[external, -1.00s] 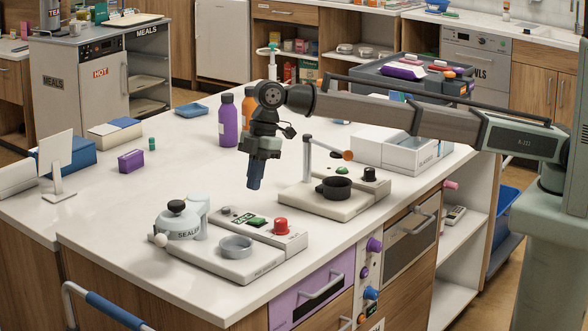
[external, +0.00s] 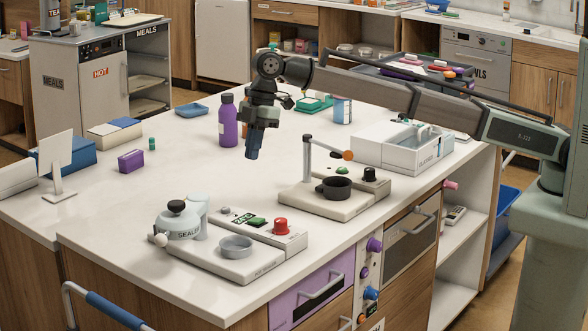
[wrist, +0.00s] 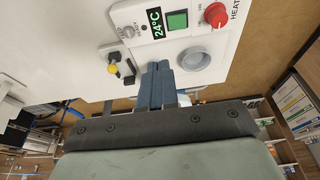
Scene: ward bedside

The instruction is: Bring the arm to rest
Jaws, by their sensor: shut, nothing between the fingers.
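My gripper (external: 253,152) hangs pointing down above the white worktop (external: 200,262), with its fingers together and nothing between them. In the wrist view my gripper (wrist: 158,68) shows its blue fingers side by side and touching. It is clear of the devices and bottles around it. My arm reaches in from the right side of the external view.
A sealing device (external: 228,257) stands in front, and a stand with a black cup (external: 337,188) is to the right. A purple bottle (external: 228,121) stands behind left. A white box (external: 395,147) is at the right.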

